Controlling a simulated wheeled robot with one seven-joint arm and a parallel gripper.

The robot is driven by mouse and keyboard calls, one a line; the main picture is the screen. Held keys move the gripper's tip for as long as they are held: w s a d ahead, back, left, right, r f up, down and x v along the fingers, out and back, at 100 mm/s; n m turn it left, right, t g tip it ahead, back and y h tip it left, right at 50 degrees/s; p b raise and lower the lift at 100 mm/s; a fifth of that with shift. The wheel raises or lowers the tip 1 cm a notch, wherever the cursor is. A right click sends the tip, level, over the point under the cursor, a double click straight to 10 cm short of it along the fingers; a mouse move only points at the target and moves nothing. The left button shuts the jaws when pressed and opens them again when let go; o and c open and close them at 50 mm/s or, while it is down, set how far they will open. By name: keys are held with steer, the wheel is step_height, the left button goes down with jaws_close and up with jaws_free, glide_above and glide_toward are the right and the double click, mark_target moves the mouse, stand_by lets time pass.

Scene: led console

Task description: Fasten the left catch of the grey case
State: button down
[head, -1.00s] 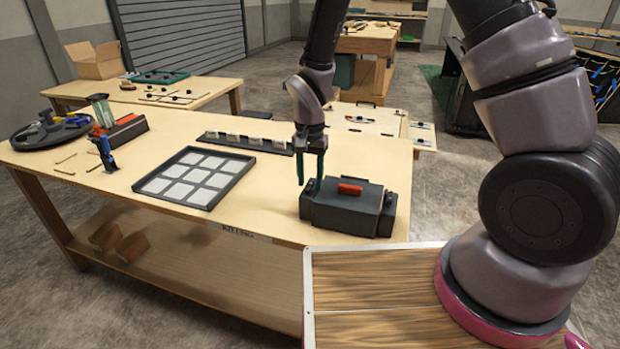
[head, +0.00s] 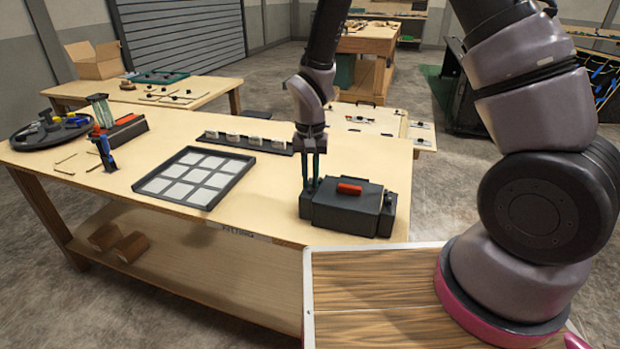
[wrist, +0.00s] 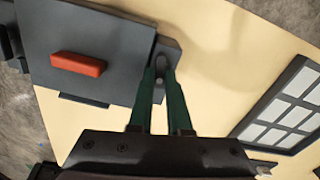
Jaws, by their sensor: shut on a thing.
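The grey case (head: 346,212) stands shut on the near right part of the wooden table, with a red handle (head: 350,188) on its lid. It also shows in the wrist view (wrist: 95,40), with its red handle (wrist: 78,63) left of the fingers. My gripper (head: 312,184) points down at the case's left end in the head view. In the wrist view my gripper (wrist: 160,78) has its green fingers close together around a small grey catch (wrist: 159,82) on the case's side. The fingers hide much of the catch.
A dark tray with pale squares (head: 195,177) lies left of the case. Behind it is a dark strip with several pale blocks (head: 246,141). A round dark tray (head: 50,133) and a blue clamp-like tool (head: 105,152) are at far left. Bare table surrounds the case.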

steer(key=n, duration=0.3)
steer(key=shift+d+n, duration=0.1)
steer(key=shift+n, duration=0.3)
steer(key=n, duration=0.4)
steer(key=shift+d+n, duration=0.1)
steer(key=shift+n, duration=0.2)
steer(key=n, duration=0.3)
steer(key=shift+w, duration=0.1)
steer(key=shift+w+d+n, duration=0.1)
steer(key=shift+n, duration=1.9)
steer(key=c, duration=0.9)
jaws_free()
steer(key=shift+o, duration=0.2)
steer(key=shift+r, duration=0.1)
